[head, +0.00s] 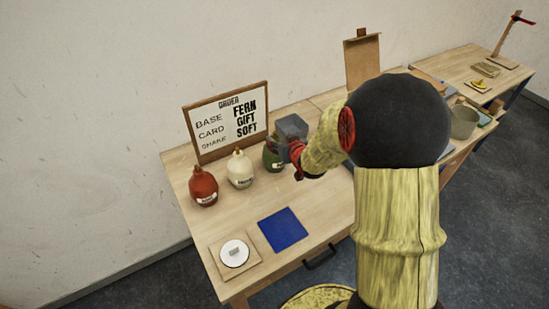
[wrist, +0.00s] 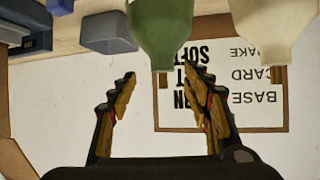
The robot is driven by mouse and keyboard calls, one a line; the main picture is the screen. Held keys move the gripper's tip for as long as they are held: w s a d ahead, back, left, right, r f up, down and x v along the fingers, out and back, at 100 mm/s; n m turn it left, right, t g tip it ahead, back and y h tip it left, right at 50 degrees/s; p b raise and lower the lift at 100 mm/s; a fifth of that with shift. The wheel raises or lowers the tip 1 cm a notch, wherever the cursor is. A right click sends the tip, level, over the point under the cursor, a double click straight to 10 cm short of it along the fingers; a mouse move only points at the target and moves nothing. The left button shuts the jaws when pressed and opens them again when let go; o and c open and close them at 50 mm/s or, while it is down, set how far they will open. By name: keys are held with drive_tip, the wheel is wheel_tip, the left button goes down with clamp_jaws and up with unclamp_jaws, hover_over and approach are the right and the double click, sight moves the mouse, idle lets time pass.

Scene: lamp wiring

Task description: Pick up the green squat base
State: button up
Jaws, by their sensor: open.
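The green squat base (head: 269,160) is a dark green bottle-like body with a pale label. It stands at the right end of a row on the table, its right side partly hidden by my gripper (head: 294,158). In the wrist view, which looks upside down, the green base (wrist: 162,32) shows at the top centre, just beyond the fingertips. My gripper (wrist: 160,82) is open there, with nothing between its fingers. The base appears roughly in line with the gap; I cannot tell the exact distance.
A cream base (head: 240,169) stands close left of the green one, and a red base (head: 203,187) farther left. The order board (head: 228,120) stands behind. A grey-blue bin (head: 291,126) is behind my gripper. A blue mat (head: 283,230) and a white disc (head: 234,253) lie in front.

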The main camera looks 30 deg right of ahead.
sight(276, 138)
drive_tip(key=shift+r+b+x, duration=0.2)
drive_tip(key=shift+b+x, duration=0.3)
drive_tip(key=shift+x, duration=1.9)
drive_tip(key=shift+w+a, duration=0.15)
drive_tip(key=shift+a, duration=0.05)
drive_tip(key=shift+c, duration=0.2)
drive_tip(key=c, duration=1.1)
clamp_jaws()
